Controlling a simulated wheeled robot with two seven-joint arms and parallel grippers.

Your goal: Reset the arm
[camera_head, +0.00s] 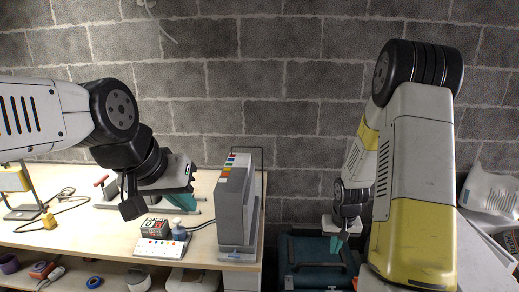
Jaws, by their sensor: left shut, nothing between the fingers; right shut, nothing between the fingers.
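My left arm comes in from the left over the workbench (105,236). My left gripper (184,201) hangs above the bench, left of the grey upright case (236,205). It is shut and holds nothing. My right arm fills the right side of the view, with its forearm reaching away and down. My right gripper (338,243) points down to the right of the bench, in front of a dark teal container (302,262). It is shut and empty. Its fingertips are small in the picture, and part of its arm is hidden behind my nearer link.
A yellow item (48,221) and black cable lie at left. Tape rolls (94,282) sit on the shelf below. A white bag (490,190) is at right. A block wall (280,85) stands behind.

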